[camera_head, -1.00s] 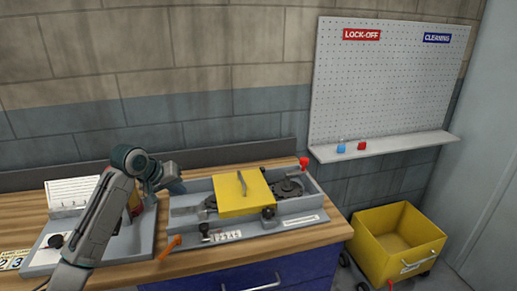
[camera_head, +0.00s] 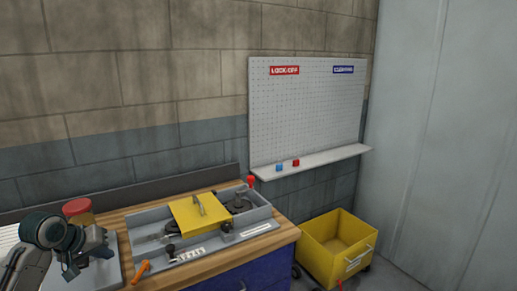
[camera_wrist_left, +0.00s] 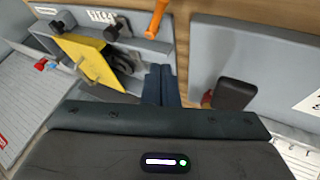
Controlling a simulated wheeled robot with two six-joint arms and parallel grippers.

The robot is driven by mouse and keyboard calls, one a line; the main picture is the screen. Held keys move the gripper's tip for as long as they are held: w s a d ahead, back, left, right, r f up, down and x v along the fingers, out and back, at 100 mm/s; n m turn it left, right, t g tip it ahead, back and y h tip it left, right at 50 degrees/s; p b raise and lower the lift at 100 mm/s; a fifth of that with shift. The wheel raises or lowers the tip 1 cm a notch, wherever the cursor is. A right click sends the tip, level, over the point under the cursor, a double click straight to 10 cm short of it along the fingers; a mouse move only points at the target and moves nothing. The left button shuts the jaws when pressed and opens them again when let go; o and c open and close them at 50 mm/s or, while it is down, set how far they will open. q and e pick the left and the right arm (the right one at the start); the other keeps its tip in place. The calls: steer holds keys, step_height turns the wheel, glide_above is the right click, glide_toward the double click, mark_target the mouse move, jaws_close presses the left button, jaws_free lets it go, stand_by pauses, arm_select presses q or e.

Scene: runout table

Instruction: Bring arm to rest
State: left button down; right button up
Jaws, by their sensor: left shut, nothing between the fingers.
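My left gripper (camera_head: 104,246) is at the lower left of the head view, over the grey board at the left end of the bench. It is shut and empty. In the left wrist view its dark fingers (camera_wrist_left: 160,86) are together, with nothing between them. My right arm and gripper are not in view.
A grey machine tray (camera_head: 262,228) with a yellow cover (camera_head: 186,217) stands on the wooden bench, right of the gripper. An orange handle (camera_head: 140,271) lies at its front. A red-lidded jar (camera_head: 78,208) stands behind the gripper. A yellow cart (camera_head: 318,262) is on the floor.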

arm_select(q)
steer(key=s+d+f+m+g+y, duration=0.1)
steer(key=s+d+f+m, duration=0.1)
steer(key=s+d+f, duration=0.5)
steer(key=s+d+f+m+g+y, duration=0.15)
steer(key=s+d+f, duration=0.25)
steer(key=s+f, duration=0.65)
steer(key=s+d+f+m, duration=0.1)
steer(key=s+d+f, duration=0.1)
steer(key=s, duration=0.7)
steer(key=s+d+f+m, duration=0.1)
steer(key=s+f, duration=0.1)
steer(key=s, duration=0.8)
step_height(320, 180, down, 29)
steer(key=w+a+g+y, duration=0.1)
steer(key=a+g, duration=0.1)
steer(key=a, duration=0.1)
steer(key=s+a+f+g, duration=0.1)
steer(key=s+f, duration=1.7)
steer(key=f, duration=0.2)
steer(key=shift+s+f, duration=0.2)
steer(key=shift+s, duration=0.2)
steer(key=shift+n, duration=0.25)
